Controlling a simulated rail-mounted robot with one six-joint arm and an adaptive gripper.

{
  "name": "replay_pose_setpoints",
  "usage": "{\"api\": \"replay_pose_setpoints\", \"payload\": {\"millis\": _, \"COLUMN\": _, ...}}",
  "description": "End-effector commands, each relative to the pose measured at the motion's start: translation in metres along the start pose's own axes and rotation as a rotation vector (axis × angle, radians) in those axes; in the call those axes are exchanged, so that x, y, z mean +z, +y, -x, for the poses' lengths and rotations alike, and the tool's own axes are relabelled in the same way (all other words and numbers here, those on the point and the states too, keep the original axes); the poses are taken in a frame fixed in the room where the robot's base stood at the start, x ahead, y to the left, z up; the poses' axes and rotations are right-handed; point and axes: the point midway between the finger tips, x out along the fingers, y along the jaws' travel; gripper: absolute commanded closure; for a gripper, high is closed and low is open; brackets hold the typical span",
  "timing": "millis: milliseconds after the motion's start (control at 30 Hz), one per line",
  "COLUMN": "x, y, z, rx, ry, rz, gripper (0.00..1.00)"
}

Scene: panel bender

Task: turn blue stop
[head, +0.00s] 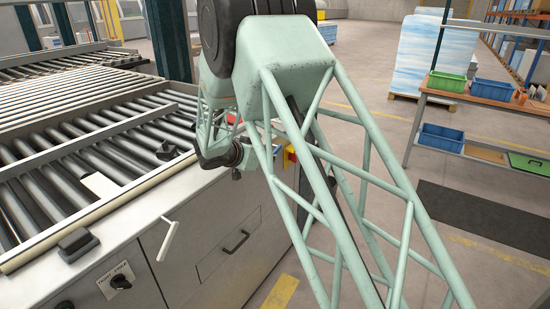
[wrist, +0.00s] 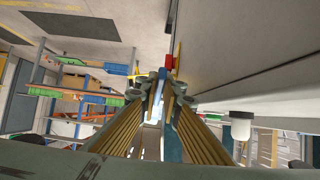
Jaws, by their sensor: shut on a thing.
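My gripper (wrist: 163,88) is in the wrist view, its two fingers closing in from left and right near the picture's middle. It is shut on a small blue part at the side of the grey machine, which I take to be the blue stop (wrist: 168,73). Only a little of it shows, because the fingertips cover the rest. A red part (wrist: 169,61) shows just beyond it. In the head view my arm hides the fingertips, and a small red and yellow part (head: 290,154) shows beside the arm at the cabinet's corner. Whether the blue stop has turned cannot be told.
The grey cabinet (head: 210,230) carries a roller table (head: 95,130), a black rotary switch (head: 120,282) and a white lever (head: 168,238). A shelf (head: 480,105) with blue and green bins stands at the right. The floor between has a dark mat (head: 485,215).

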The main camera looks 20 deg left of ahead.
Motion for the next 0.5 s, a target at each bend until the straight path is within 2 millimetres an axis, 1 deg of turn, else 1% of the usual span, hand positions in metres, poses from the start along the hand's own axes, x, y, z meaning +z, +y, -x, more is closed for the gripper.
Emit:
{"api": "replay_pose_setpoints", "payload": {"millis": 367, "x": 0.0009, "y": -0.0004, "z": 0.0004, "rx": 0.0, "ry": 0.001, "rz": 0.001, "gripper": 1.0}}
{"api": "replay_pose_setpoints", "payload": {"millis": 400, "x": 0.0009, "y": -0.0004, "z": 0.0004, "rx": 0.0, "ry": 0.001, "rz": 0.001, "gripper": 0.9}}
{"api": "replay_pose_setpoints", "payload": {"millis": 500, "x": 0.0009, "y": -0.0004, "z": 0.0004, "rx": 0.0, "ry": 0.001, "rz": 0.001, "gripper": 0.81}}
